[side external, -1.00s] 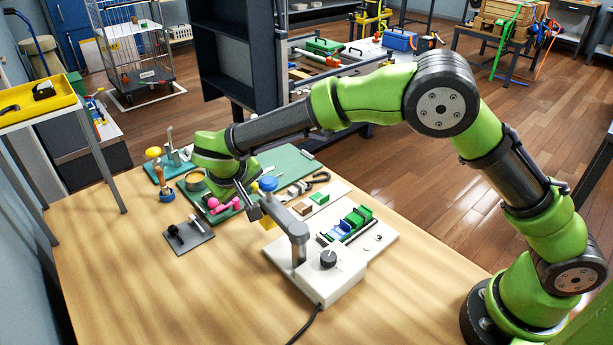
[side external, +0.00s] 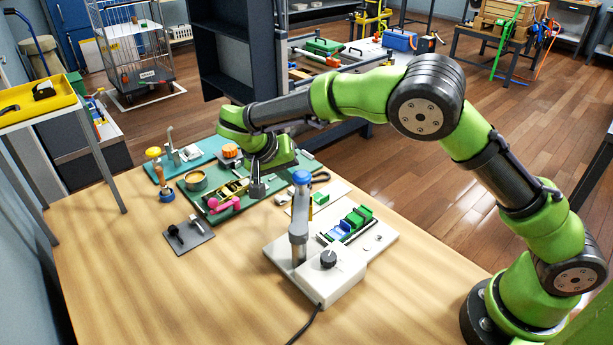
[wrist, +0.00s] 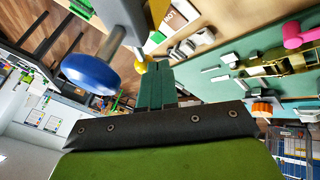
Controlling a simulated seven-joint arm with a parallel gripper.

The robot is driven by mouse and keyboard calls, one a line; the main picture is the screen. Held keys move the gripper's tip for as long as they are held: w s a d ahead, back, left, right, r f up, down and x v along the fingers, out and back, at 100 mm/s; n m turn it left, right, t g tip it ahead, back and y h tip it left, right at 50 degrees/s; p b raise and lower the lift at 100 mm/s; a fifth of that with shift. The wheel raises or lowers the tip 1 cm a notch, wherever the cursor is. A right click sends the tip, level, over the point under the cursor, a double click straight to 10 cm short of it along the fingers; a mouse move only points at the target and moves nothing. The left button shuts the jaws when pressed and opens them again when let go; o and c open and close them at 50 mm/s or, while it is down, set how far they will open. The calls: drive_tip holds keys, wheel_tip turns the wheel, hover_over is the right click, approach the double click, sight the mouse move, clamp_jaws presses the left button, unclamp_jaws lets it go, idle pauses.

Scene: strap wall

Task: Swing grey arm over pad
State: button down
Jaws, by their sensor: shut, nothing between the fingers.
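The grey arm (side external: 299,222) rises from the white base unit (side external: 322,288) and has a blue knob (side external: 301,177) at its end. In the wrist view the blue knob (wrist: 90,74) and part of the grey arm (wrist: 118,18) are close, left of my fingers. My gripper (side external: 258,190) is shut and empty, to the left of the knob in the side view. A gap shows between gripper and knob there; in the wrist view I cannot tell whether they touch. I cannot tell for sure which surface is the pad.
A green mat (side external: 222,212) holds a pink piece (side external: 226,206), a tan bowl (side external: 195,181) and an orange knob (side external: 229,151). A dark plate (side external: 190,238) lies in front. Green and blue blocks (side external: 350,221) sit in a rack on the base. The table's front left is clear.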

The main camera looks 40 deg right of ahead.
drive_tip(key=s+d+m+g+y, duration=0.1)
drive_tip(key=s+d+m+g, duration=0.4)
drive_tip(key=s+m, duration=0.4)
drive_tip(key=shift+s+d+y, duration=0.3)
drive_tip(key=shift+s+d, duration=0.1)
drive_tip(key=shift+d, duration=0.45)
